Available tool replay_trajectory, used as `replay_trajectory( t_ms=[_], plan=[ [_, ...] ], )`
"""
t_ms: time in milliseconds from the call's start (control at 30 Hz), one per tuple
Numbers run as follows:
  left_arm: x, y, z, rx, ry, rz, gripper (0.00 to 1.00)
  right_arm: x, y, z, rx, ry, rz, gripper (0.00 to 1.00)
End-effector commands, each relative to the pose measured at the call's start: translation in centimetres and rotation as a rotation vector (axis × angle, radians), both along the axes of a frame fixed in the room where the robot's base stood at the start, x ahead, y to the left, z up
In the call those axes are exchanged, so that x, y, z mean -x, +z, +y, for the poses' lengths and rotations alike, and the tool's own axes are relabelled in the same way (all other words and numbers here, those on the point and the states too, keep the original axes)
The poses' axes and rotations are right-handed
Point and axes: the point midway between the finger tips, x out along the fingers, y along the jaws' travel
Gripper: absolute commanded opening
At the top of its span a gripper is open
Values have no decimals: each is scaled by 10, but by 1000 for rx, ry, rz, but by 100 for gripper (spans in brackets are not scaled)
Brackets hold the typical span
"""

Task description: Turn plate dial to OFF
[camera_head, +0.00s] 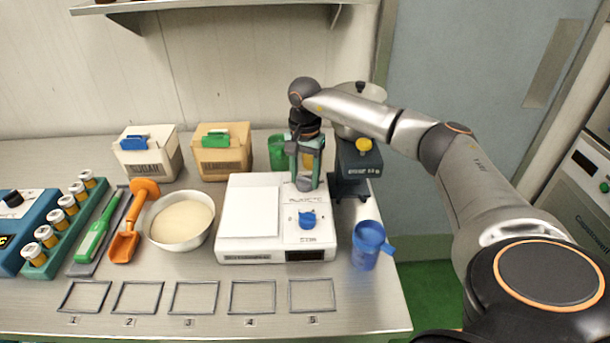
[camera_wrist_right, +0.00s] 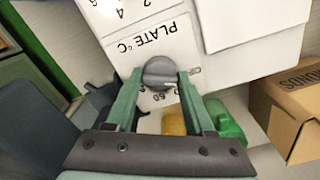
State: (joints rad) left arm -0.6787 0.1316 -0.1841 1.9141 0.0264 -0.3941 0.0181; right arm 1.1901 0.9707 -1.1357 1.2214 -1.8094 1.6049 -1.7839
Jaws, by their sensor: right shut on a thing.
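The plate dial (camera_wrist_right: 160,73) is a grey round knob on the white hot plate, beside the printed "PLATE °C" label in the right wrist view. My right gripper (camera_wrist_right: 159,82) is shut on it, one green finger on each side. Scale marks show around the knob, with "60" below it; its exact setting is unclear. In the head view my right gripper (camera_head: 305,180) reaches down to the back right of the hot plate (camera_head: 228,246) and hides the dial there. A blue dial (camera_head: 308,220) marked STIR sits in front. My left gripper is not in view.
A blue mug (camera_head: 367,245) stands right of the hot plate, and a dark scale (camera_head: 362,165) behind it. A green cup (camera_head: 276,152) is close behind the gripper. A cream-filled bowl (camera_head: 181,220) is at left. Framed slots (camera_head: 252,297) line the front.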

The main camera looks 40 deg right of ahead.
Motion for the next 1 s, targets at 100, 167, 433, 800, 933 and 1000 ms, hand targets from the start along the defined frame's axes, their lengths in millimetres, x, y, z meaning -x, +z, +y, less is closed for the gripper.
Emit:
replay_trajectory(
  t_ms=[100, 167, 433, 800, 933, 1000],
  plan=[
    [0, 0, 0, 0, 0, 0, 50, -1, 1, 1, -3, 41, -3, 0],
    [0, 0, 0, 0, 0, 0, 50, -1, 1, 1, -3, 56, -3, 0],
    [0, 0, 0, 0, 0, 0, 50, -1, 1, 1, -3, 84, -2, 0],
    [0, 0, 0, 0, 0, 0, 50, -1, 1, 1, -2, 83, -1, 63],
    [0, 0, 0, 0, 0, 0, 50, 0, 1, 1, -1, 82, -1, 77],
    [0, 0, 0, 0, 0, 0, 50, 0, 0, 1, -1, 82, -1, 84]
  ],
)
